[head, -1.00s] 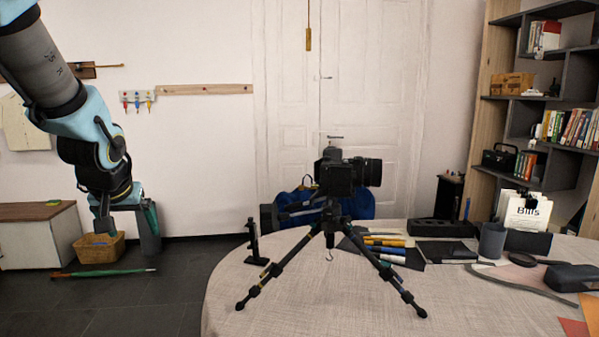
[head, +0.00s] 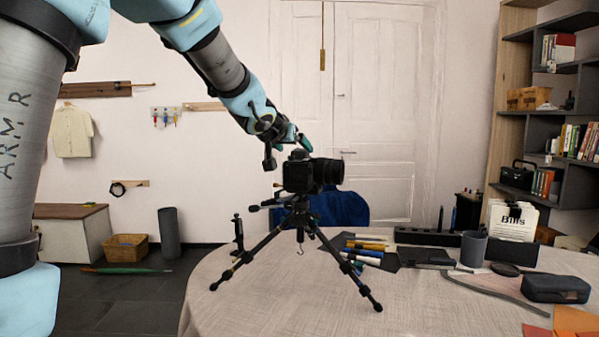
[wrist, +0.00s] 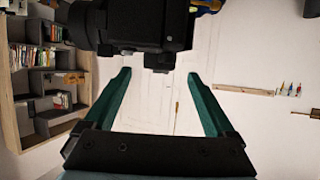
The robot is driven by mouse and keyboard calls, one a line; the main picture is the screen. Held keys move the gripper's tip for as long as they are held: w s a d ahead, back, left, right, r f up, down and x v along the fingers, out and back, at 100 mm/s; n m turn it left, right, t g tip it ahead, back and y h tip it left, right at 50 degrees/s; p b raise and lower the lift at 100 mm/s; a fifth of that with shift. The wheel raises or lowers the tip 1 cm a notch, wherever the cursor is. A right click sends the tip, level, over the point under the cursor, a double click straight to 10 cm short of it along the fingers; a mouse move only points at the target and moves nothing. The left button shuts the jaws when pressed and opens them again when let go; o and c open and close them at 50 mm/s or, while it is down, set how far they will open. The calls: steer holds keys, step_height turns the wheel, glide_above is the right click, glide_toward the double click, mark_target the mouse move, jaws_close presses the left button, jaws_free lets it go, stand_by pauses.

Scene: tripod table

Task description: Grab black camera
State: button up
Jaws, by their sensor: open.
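The black camera (head: 312,174) sits on top of a black tripod (head: 301,224) that stands on the table, its lens pointing right. My gripper (head: 287,151) is at the camera's upper left, and the camera partly overlaps it in the head view. In the wrist view, which looks upside down, the camera body (wrist: 148,22) fills the top middle with the lens at its left. My gripper (wrist: 160,74) is open there, its two green fingers spread and empty. The fingertips are close to the camera but not around it; I cannot tell the exact gap.
The round table (head: 270,300) has a pale cloth. Markers (head: 364,253), a dark cup (head: 473,248) and a dark case (head: 555,288) lie right of the tripod. A small black stand (head: 238,238) is at its left. A blue chair back (head: 338,208) is behind.

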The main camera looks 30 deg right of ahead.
mark_target(299, 149)
steer(key=x, duration=0.4)
steer(key=shift+w+d, duration=0.2)
steer(key=shift+d, duration=0.2)
jaws_close()
stand_by(0.4)
steer(key=shift+r, duration=0.15)
